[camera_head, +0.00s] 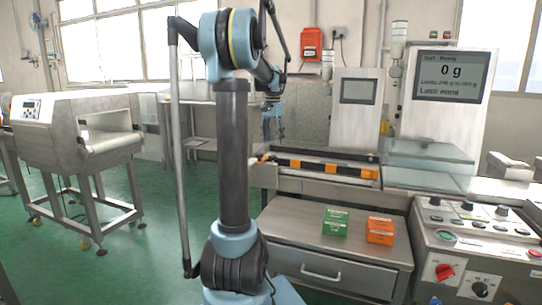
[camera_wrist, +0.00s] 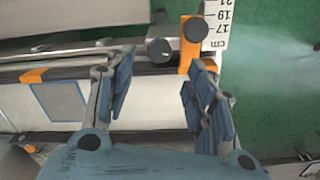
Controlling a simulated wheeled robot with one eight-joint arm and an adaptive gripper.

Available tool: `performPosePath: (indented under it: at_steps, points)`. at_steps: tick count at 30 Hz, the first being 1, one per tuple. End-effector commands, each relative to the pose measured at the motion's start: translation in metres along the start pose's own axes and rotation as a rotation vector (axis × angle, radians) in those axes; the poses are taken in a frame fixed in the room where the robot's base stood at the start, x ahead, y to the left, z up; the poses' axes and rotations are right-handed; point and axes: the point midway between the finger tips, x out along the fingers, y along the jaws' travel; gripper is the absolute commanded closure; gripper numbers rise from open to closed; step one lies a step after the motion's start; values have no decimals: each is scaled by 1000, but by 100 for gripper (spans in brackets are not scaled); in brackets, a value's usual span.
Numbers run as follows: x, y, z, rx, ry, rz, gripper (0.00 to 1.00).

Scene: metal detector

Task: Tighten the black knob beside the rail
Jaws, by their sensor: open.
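In the wrist view, a round black knob (camera_wrist: 195,29) sits on an orange bracket at the rail's end, beside a white ruler scale. A second dark round knob (camera_wrist: 158,50) sits just left of it, by the metal rail (camera_wrist: 120,58). I cannot tell which one the task means. My gripper (camera_wrist: 157,78) is open and empty, its blue-padded fingers pointing towards the rail, with both knobs beyond the fingertips. In the head view the rail (camera_head: 318,167) with orange brackets runs along the conveyor. There my gripper (camera_head: 273,122) is small, behind my arm, above the conveyor's left end.
Green (camera_head: 335,222) and orange (camera_head: 380,230) boxes sit on the drawer cabinet's top (camera_head: 300,238). A control panel (camera_head: 480,240) and a display reading 0 g (camera_head: 450,75) stand at right. Another machine (camera_head: 80,125) stands at left, with open green floor between.

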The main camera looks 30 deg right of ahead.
Motion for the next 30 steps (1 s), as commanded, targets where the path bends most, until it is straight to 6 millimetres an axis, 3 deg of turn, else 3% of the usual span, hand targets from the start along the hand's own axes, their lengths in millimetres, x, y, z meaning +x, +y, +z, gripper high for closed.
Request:
performPosePath:
  at_steps: [6,12,26,30]
  points:
    - [38,0,0,0,0,0,50]
    - [62,0,0,0,0,0,50]
    - [73,0,0,0,0,0,50]
    - [73,0,0,0,0,0,78]
